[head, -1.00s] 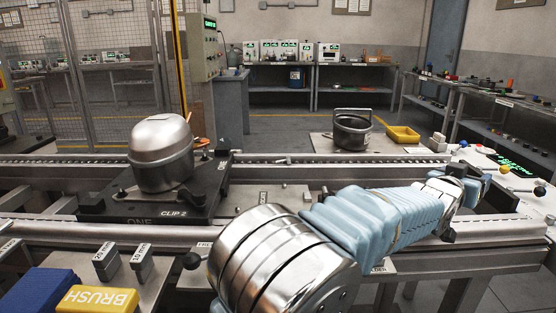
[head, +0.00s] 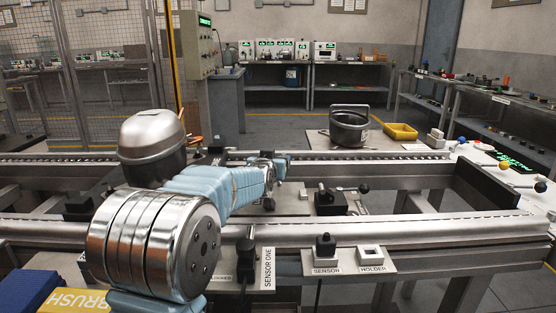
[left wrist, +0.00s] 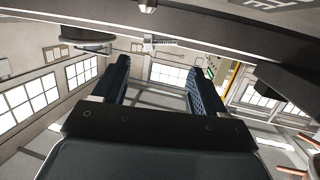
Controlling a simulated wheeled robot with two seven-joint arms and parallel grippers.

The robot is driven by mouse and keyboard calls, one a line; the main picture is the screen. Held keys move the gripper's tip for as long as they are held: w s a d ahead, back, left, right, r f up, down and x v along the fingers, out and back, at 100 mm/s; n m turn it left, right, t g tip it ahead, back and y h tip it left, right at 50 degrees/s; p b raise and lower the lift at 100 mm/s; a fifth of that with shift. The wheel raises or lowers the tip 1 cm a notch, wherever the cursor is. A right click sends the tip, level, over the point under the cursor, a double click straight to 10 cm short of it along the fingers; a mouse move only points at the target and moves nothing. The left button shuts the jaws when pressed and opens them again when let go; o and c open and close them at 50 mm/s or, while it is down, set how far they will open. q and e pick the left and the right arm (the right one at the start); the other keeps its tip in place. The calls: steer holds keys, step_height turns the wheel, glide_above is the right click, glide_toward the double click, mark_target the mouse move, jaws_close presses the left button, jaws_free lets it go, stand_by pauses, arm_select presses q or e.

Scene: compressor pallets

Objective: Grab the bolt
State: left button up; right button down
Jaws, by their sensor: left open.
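I cannot make out a bolt for certain in either view. A small pale metal piece (left wrist: 148,5) shows at the top edge of the left wrist view; I cannot tell whether it is the bolt. My left gripper (head: 280,168) is at the far end of my arm in the head view, over the middle of the conveyor, small and partly hidden. In the left wrist view its two dark ribbed fingers (left wrist: 160,85) stand apart with nothing between them. The steel compressor housing (head: 152,148) stands left of it, its pallet mostly hidden by my arm. My right gripper is not in view.
An open dark pot (head: 349,128) and a yellow tray (head: 401,132) are behind the conveyor. A black-knobbed clamp (head: 331,200) lies right of my gripper. The front rail (head: 400,232) carries sensor and holder plates.

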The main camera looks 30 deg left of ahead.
arm_select(q)
steer(key=shift+d+x, duration=0.2)
steer(key=shift+x, duration=2.85)
steer(key=shift+w+r, duration=0.1)
steer(key=shift+c, duration=0.2)
